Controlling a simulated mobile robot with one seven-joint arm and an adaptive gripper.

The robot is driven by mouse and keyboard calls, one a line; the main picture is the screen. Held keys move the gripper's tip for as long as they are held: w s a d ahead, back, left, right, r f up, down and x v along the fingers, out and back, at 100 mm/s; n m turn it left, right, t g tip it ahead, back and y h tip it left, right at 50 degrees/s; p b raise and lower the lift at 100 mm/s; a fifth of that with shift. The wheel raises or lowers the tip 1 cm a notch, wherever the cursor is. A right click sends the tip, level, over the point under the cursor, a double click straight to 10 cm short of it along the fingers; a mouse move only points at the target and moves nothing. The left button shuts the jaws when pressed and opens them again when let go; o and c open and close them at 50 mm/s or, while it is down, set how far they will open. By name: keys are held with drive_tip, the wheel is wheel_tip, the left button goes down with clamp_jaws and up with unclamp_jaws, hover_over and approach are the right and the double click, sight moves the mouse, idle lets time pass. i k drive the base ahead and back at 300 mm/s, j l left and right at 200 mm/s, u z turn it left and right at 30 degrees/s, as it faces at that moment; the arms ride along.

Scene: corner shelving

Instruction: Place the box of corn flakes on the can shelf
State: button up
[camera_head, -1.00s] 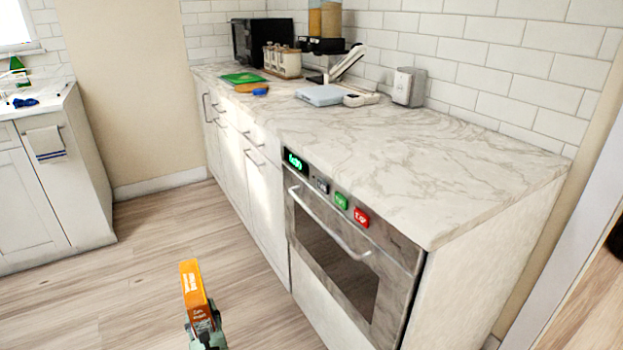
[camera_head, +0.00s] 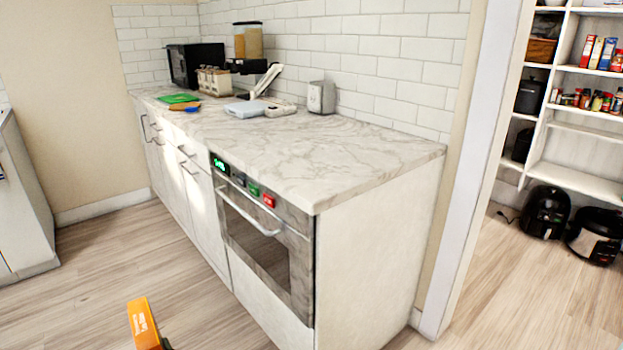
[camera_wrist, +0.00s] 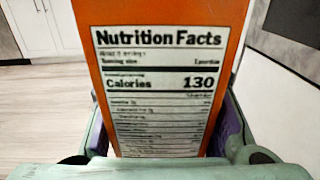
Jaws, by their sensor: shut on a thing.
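An orange box (camera_head: 142,322), the box of corn flakes by the task, shows at the bottom left of the head view, cut off by the frame edge. In the wrist view the orange box (camera_wrist: 240,20) stands close, with its nutrition label facing the camera. My gripper (camera_wrist: 166,125) is shut on the box, with a finger at each side. The white can shelf (camera_head: 590,112) is at the far right of the head view, bearing small cans or jars (camera_head: 590,99). The box is far from it, over the kitchen floor.
A marble counter (camera_head: 340,165) with a built-in oven (camera_head: 262,240) stands between the box and the shelving. A white door frame (camera_head: 478,165) borders the pantry opening. Black appliances (camera_head: 546,211) sit on the floor below the shelves.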

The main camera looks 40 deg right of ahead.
sight(570, 178)
drive_tip(key=k+z, duration=0.3)
drive_tip(key=k+l+z, duration=0.1)
drive_tip(key=z, duration=0.25)
drive_tip(key=k+z, duration=0.1)
drive_tip(key=z, duration=1.25)
drive_tip(key=i+z, duration=0.2)
drive_tip(key=z, duration=1)
drive_tip(key=i+j, duration=0.45)
drive_tip(key=i, duration=0.15)
drive_tip(key=i+j, duration=0.4)
drive_tip(key=i, duration=0.2)
drive_tip(key=i+j, duration=0.45)
drive_tip(key=i, duration=0.2)
drive_tip(key=i+u, duration=0.25)
drive_tip(key=i, duration=0.3)
drive_tip(key=i+l+u, duration=0.1)
drive_tip(key=i+u, duration=0.15)
drive_tip(key=i, duration=0.3)
drive_tip(key=i+u, duration=0.65)
drive_tip(key=i+l+u, duration=0.1)
drive_tip(key=i+u, duration=0.25)
drive_tip(key=i, duration=0.1)
